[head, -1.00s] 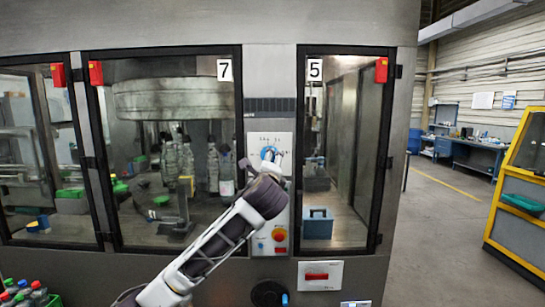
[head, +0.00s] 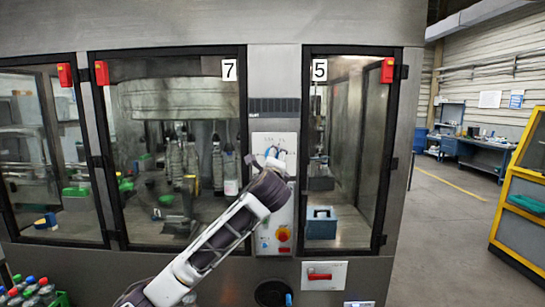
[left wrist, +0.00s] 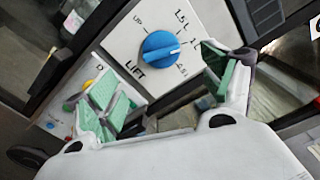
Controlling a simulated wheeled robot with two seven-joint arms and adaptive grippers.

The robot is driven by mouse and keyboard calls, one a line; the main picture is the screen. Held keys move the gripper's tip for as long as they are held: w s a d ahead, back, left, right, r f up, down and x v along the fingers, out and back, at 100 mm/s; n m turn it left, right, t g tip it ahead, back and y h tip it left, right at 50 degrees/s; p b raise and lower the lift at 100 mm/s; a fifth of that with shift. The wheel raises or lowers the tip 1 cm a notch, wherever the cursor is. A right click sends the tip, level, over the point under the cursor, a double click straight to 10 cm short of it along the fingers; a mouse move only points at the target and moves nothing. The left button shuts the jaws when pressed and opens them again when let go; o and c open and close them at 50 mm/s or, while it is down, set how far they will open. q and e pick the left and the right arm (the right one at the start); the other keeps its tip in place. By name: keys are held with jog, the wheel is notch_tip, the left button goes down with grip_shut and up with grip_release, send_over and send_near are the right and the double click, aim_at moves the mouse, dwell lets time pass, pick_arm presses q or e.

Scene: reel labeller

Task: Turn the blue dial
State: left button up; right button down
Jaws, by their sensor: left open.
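The blue dial (left wrist: 160,48) sits on a light panel marked LIFT, with position labels such as 1.5 L around it, in the left wrist view. A pale pointer line shows across its face. My left gripper (left wrist: 160,82) is open, with green-padded fingers spread to either side below the dial in that picture. No contact with the dial shows. In the head view, my left gripper (head: 274,158) is in front of the upper part of the control panel (head: 261,143) and hides most of the dial. My right gripper is not in view.
The panel stands between glass doors marked 7 (head: 229,68) and 5 (head: 320,69). A red and yellow knob (head: 283,234) is lower on the panel. A yellow-framed cabinet (head: 518,215) stands right; the floor between is clear.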

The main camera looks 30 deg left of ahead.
pick_arm(q)
jog(key=p+x, duration=0.2)
jog(key=x, duration=0.8)
jog(key=shift+w+p, duration=0.15)
jog(key=shift+p, duration=0.25)
jog(key=c, duration=1)
jog(key=shift+c, duration=0.2)
jog(key=shift+f+n, duration=0.1)
jog(key=shift+n, duration=0.3)
jog(key=shift+w+d+f+n+b, duration=0.15)
jog(key=shift+n+b, duration=1.05)
jog(key=shift+n, duration=2.4)
jog(key=shift+d+f+n+b, duration=0.15)
jog(key=shift+n+b, duration=1)
jog(key=shift+n, duration=2.45)
jog(key=shift+w+a+f+n+b, duration=0.15)
jog(key=shift+n+b, duration=1.05)
jog(key=shift+n, duration=2.4)
jog(key=shift+s+d, duration=0.1)
